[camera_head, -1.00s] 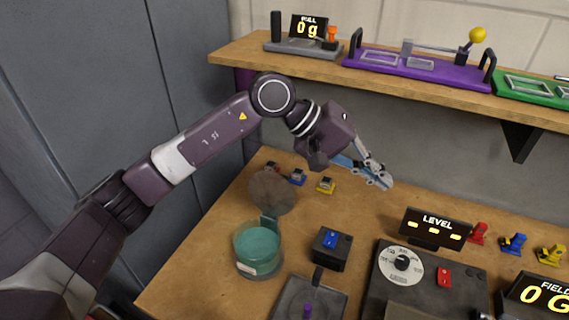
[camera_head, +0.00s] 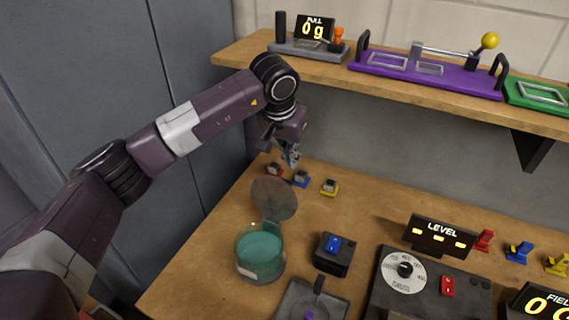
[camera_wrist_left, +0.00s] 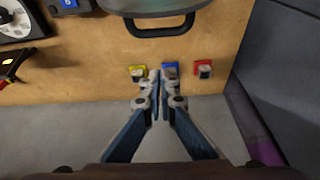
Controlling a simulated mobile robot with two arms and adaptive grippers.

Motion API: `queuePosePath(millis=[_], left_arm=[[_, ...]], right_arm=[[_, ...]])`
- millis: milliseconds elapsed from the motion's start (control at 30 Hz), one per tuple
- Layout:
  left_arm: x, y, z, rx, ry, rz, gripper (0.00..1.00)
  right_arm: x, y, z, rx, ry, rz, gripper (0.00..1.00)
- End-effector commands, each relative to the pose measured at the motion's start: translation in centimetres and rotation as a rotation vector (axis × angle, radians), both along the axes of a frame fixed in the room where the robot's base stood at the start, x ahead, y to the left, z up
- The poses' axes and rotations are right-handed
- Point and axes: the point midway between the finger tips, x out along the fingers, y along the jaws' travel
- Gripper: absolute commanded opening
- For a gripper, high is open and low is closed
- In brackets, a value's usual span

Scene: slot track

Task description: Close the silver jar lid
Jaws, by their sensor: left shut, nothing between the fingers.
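The jar (camera_head: 258,256) stands on the wooden table, glass-like with teal contents and a pale label. Its round grey lid (camera_head: 274,198) is hinged at the back and stands open, tilted up. In the left wrist view the lid (camera_wrist_left: 155,8) shows at the top edge, with a dark handle (camera_wrist_left: 160,29) on it. My left gripper (camera_head: 291,160) is behind the lid, near the back of the table, apart from it. Its fingers (camera_wrist_left: 154,76) are together and empty. My right gripper is not in view.
Small red (camera_head: 274,170), blue (camera_head: 301,178) and yellow (camera_head: 330,187) blocks sit behind the jar. A black switch box (camera_head: 333,262) stands right of it. A shelf (camera_head: 400,80) with devices overhangs the back. A grey cabinet (camera_head: 100,100) is at left.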

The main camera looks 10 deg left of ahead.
Motion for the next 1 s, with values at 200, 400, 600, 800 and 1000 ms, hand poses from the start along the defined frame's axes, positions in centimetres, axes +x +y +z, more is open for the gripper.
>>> queuePosePath(millis=[200, 400, 600, 800, 1000], left_arm=[[-2.0, 0.4, -0.4, -0.001, 0.000, -0.003, 0.00], [-3.4, 0.7, -0.5, -0.001, 0.000, -0.001, 0.00], [-3.7, 0.8, -0.6, -0.001, 0.000, 0.000, 0.00], [-3.7, 0.8, -0.6, -0.001, -0.001, 0.000, 0.00], [-3.6, 0.8, -0.7, -0.004, -0.015, -0.001, 0.00]], right_arm=[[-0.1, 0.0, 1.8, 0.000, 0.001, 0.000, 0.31], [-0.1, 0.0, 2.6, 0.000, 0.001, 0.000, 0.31], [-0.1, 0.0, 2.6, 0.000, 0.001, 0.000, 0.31], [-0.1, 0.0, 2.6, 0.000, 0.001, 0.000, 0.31], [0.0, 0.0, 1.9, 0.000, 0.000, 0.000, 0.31]])
